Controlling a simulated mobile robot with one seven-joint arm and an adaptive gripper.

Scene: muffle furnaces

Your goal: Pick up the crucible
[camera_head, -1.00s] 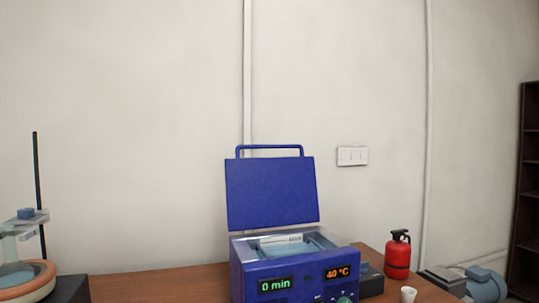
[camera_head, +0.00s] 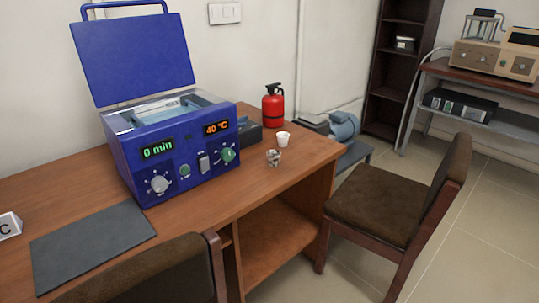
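A small white cup-shaped vessel, which looks like the crucible (camera_head: 283,140), stands upright on the wooden desk (camera_head: 205,205) near its right end. A small grey-and-white patterned object (camera_head: 273,158) sits just in front of it and to its left, apart from it. It is too small to tell what this object is. My gripper does not show in this view.
A blue lab device (camera_head: 175,150) with its lid raised stands left of the vessel. A red extinguisher (camera_head: 273,106) is behind it. One chair (camera_head: 390,200) stands right of the desk, another chair (camera_head: 160,275) in front. A dark mat (camera_head: 93,247) lies at left.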

